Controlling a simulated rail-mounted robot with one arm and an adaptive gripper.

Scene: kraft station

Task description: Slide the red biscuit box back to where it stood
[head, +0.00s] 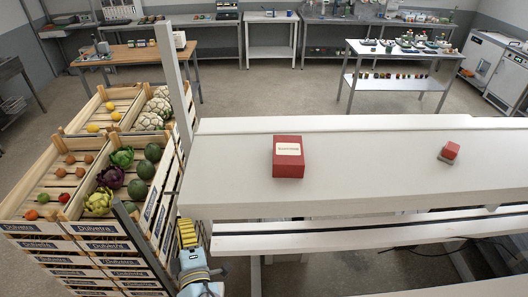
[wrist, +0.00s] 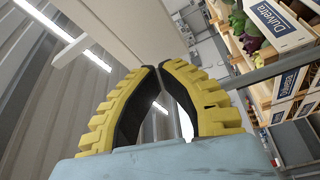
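The red biscuit box (head: 288,170) stands on the white shelf top (head: 370,170), left of its middle, with a pale label on its upper face. My gripper (head: 187,222) is beside the shelf's left end, lower than the top surface and apart from the box. In the wrist view its yellow fingers (wrist: 159,68) with black inner pads come together at the tips, with nothing held between them. The box does not show in the wrist view; a pale shelf underside or panel and the ceiling light show there.
A small red and grey object (head: 449,152) sits on the shelf top to the right. Wooden crates of vegetables (head: 60,212) stand close left of my gripper. A grey upright post (head: 172,85) rises by the shelf's left end. The top between the two red things is clear.

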